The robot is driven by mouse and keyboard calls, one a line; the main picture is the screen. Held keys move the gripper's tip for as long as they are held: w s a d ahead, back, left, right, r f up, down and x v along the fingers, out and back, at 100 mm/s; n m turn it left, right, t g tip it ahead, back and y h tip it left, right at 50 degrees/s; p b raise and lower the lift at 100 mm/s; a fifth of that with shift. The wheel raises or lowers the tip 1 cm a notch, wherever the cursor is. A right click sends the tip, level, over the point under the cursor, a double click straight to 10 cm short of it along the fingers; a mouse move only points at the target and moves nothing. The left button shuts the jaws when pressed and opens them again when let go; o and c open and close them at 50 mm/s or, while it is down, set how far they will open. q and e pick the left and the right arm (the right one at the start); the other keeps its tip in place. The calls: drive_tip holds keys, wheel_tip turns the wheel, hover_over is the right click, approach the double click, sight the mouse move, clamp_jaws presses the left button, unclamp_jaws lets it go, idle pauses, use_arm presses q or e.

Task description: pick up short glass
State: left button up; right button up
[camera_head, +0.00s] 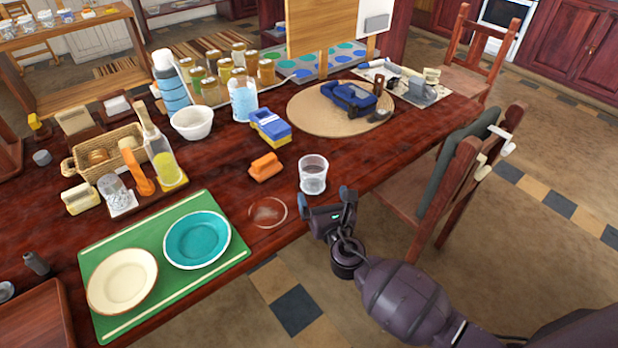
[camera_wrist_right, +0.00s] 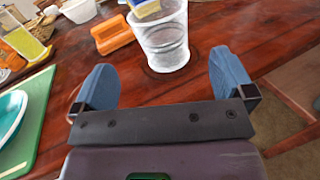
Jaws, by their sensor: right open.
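The short glass (camera_head: 313,175) is a clear, slightly tapered tumbler. It stands upright on the dark red wooden table (camera_head: 225,180) near the front edge. In the right wrist view the glass (camera_wrist_right: 161,38) is just beyond the fingertips, roughly between them and a little right of centre. My right gripper (camera_head: 333,200) is at the table edge, just in front of the glass. Its blue fingers (camera_wrist_right: 168,78) are spread apart with nothing between them, and no contact with the glass shows. My left gripper is not in view.
An orange block-like object (camera_head: 265,167) lies left of the glass, with a blue and yellow box (camera_head: 271,127) behind it. A round coaster-like ring (camera_head: 268,212) lies front left. A green mat (camera_head: 110,251) with two plates is further left. A chair (camera_head: 447,190) stands right of the table.

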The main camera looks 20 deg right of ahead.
approach(310, 164)
drive_tip(key=shift+w+d, duration=0.1)
drive_tip(key=shift+w, duration=1.05)
drive_tip(key=w+b, duration=0.1)
drive_tip(key=w, duration=0.3)
drive_tip(key=shift+f, duration=0.2)
drive_tip(key=shift+w+d, duration=0.1)
drive_tip(key=shift+w, duration=0.4)
drive_tip(key=shift+r, duration=0.15)
drive_tip(key=c, duration=1)
